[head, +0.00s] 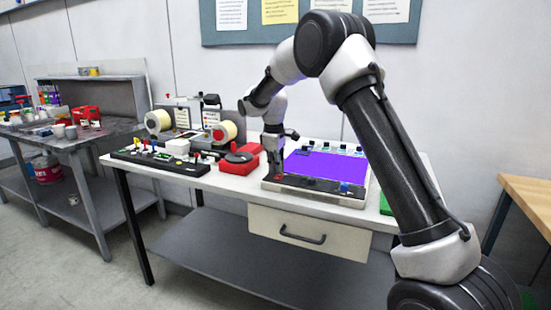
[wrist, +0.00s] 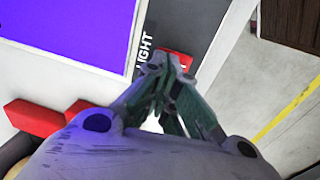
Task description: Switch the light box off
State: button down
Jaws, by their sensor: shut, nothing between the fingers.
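The light box (head: 325,164) lies on the white bench, its panel glowing violet; the lit panel also fills the upper left of the wrist view (wrist: 65,30). A dark strip runs along its front edge. In the wrist view this strip bears the white word LIGHT (wrist: 145,46) and a red switch (wrist: 182,59) beside it. My gripper (head: 277,174) is shut and empty, pointing down at the front left corner of the box. In the wrist view its fingertips (wrist: 170,66) overlap the red switch and partly hide it. I cannot tell whether they touch it.
A red device with a dark round top (head: 238,160) stands just left of the box. A black control panel (head: 160,160) and the label rewinder with its rolls (head: 190,125) are further left. A blue knob (head: 345,187) sits at the box's front right. A drawer (head: 308,235) hangs under the bench.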

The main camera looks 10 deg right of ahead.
jog(key=shift+f, duration=0.2)
jog(key=shift+w+d+f, duration=0.1)
jog(key=shift+f, duration=0.25)
jog(key=shift+r, duration=0.1)
jog(key=shift+s+a+r, duration=0.15)
jog(key=shift+s+a, duration=0.35)
jog(key=shift+s, duration=0.2)
notch_tip(320, 180, up, 14)
jog(key=s+a, duration=0.1)
jog(key=shift+s, duration=0.15)
dwell(0.4)
